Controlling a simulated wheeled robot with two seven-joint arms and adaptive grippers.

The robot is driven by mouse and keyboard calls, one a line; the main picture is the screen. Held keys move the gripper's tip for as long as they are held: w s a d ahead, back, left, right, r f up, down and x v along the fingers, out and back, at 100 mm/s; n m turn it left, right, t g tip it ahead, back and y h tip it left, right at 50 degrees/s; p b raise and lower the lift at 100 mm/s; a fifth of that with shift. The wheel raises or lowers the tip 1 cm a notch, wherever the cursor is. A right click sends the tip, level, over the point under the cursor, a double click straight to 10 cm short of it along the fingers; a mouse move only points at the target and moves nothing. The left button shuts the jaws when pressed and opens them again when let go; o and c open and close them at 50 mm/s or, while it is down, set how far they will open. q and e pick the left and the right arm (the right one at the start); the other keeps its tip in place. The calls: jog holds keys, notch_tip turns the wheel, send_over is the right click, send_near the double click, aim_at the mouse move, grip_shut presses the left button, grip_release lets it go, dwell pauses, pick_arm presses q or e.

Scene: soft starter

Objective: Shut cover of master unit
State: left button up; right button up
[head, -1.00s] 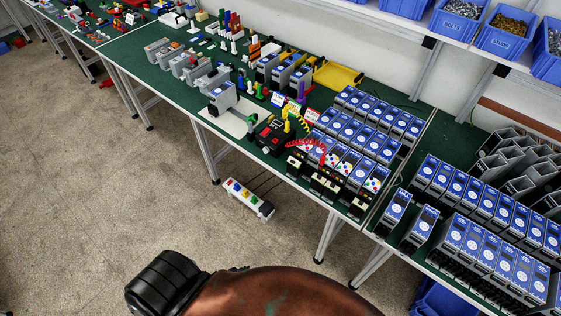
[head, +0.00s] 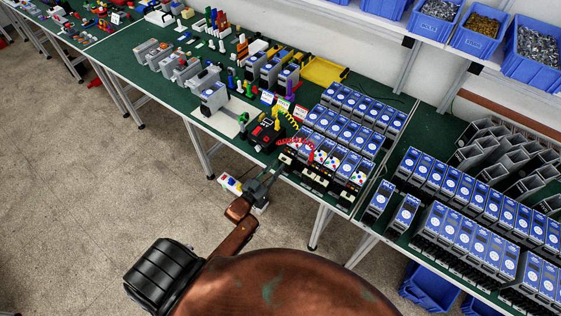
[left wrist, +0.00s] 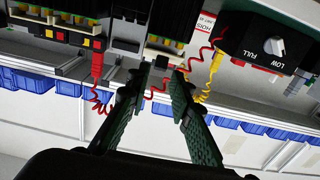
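A row of blue-faced grey units with black lower fronts (head: 312,182) stands along the table's front edge. I cannot tell which is the master unit or how its cover stands. My left gripper (head: 270,180) is just in front of this row, close to the black box (head: 266,134). Another unit front with red and yellow terminals (left wrist: 78,38) is at upper left. My right gripper is not in view.
A coiled red cable (head: 294,143) runs from the black box to the units, beside a yellow one (head: 291,119). The box's dial (left wrist: 276,46) shows at upper right in the left wrist view.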

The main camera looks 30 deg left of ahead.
aim_at(283, 159)
pick_arm(q)
jog(key=shift+w+d, duration=0.15)
jog(key=shift+w, duration=1.55)
grip_shut()
